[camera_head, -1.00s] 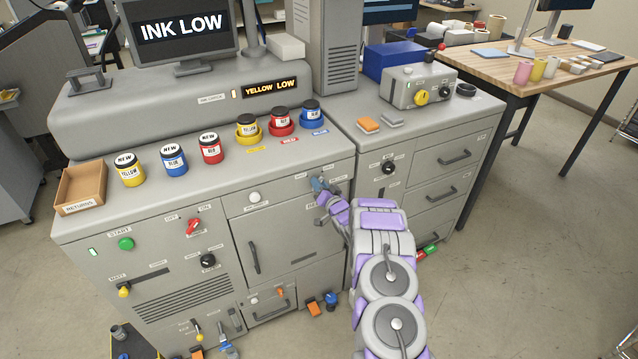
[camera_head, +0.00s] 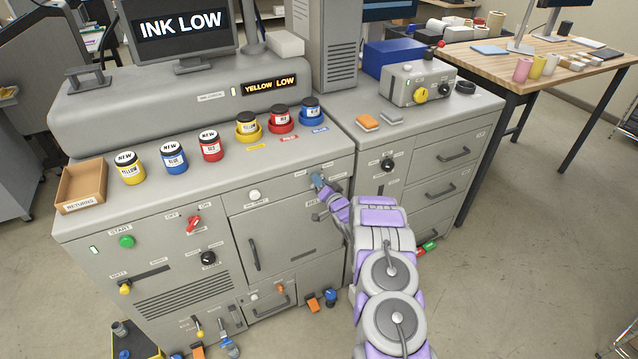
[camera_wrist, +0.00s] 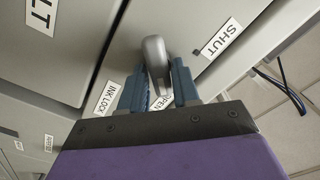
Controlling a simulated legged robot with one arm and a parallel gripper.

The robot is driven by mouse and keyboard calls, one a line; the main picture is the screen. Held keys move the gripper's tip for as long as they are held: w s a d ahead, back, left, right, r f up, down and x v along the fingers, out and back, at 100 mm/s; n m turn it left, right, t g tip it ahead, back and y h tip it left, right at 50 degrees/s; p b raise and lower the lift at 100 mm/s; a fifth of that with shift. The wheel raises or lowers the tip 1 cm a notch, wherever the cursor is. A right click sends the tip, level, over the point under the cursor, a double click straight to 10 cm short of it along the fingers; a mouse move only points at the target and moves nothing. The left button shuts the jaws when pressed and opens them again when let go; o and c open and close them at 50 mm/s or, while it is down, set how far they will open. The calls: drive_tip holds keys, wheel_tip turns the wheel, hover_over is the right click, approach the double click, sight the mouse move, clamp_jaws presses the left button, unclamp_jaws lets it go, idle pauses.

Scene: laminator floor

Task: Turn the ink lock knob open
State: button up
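The ink lock knob (camera_wrist: 155,58) is a smooth grey lever on the grey cabinet front in the wrist view. The SHUT label (camera_wrist: 218,38) is to its upper right. The OPEN label (camera_wrist: 163,103) is partly hidden below it, near the lever's lower end. The INK LOCK label (camera_wrist: 107,99) is at lower left. My gripper (camera_wrist: 159,84) has its two blue fingers on either side of the lever and looks shut on it. In the head view my gripper (camera_head: 318,182) is at the cabinet's upper right front, where it and my wrist hide the knob.
The cabinet door (camera_head: 285,235) with its handle is left of my gripper. A second cabinet with a black knob (camera_head: 387,164) and drawers is to the right. Ink jars, including a yellow one (camera_head: 129,168), stand on top. Open floor (camera_head: 510,260) lies at right.

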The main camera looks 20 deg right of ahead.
drive_tip(key=o, duration=0.3)
drive_tip(key=shift+d+f, duration=0.1)
drive_tip(key=shift+d, duration=0.05)
drive_tip(key=shift+o, duration=0.2)
drive_tip(key=shift+s, duration=0.1)
drive_tip(key=s+p, duration=0.1)
drive_tip(key=s, duration=1.6)
drive_tip(key=shift+d, duration=0.3)
